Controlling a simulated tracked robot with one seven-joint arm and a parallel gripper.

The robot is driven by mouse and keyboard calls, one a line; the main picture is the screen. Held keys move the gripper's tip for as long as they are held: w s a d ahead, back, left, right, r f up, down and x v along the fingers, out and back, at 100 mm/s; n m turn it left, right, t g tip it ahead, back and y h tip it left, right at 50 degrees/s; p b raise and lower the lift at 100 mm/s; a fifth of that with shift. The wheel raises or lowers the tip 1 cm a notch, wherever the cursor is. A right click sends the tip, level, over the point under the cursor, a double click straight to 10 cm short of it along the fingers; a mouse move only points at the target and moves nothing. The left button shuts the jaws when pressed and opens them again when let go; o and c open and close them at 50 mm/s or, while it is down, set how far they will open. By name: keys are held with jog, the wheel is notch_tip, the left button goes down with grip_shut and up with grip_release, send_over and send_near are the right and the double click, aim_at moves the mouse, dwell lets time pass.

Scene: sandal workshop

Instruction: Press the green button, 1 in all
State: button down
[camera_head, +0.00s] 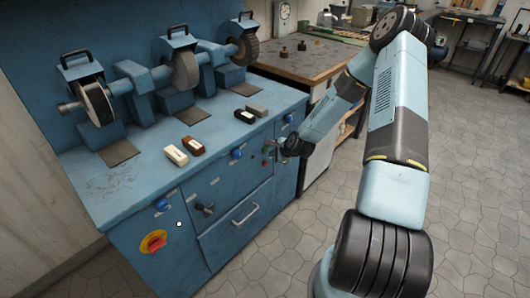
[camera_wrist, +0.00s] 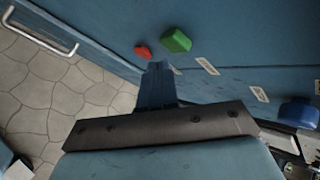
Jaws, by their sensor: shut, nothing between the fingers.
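The green button (camera_wrist: 176,40) is a chunky block on the blue cabinet front, just past my fingertips and a little right of them in the wrist view. In the head view the green button (camera_head: 266,151) is tiny, beside my wrist. My gripper (camera_wrist: 157,66) is shut and empty, its fingertips pointing at the panel. A small gap shows between the fingertips and the green button in the wrist view; I cannot tell the depth. In the head view my gripper (camera_head: 281,143) is at the right part of the cabinet front.
A red button (camera_wrist: 142,51) sits close beside the green one, left of it in the wrist view. Blue knobs (camera_head: 237,154) and a drawer handle (camera_head: 245,213) stick out of the cabinet. Grinding machines (camera_head: 179,68) stand on its top. The floor in front is clear.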

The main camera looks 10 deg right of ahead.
jog(key=shift+w+a, duration=0.1)
dwell(0.3)
jog(key=shift+w+a, duration=0.2)
jog(key=shift+w, duration=0.05)
jog(key=shift+w+a, duration=0.25)
jog(key=shift+w, duration=0.1)
dwell(1.0)
jog(key=shift+d, duration=0.1)
jog(key=shift+s+d, duration=0.45)
jog(key=shift+s, duration=0.2)
jog(key=s+d, duration=0.1)
jog(key=s, duration=0.1)
jog(key=s+d, duration=0.2)
dwell(0.8)
jog(key=shift+r, duration=0.1)
dwell(0.4)
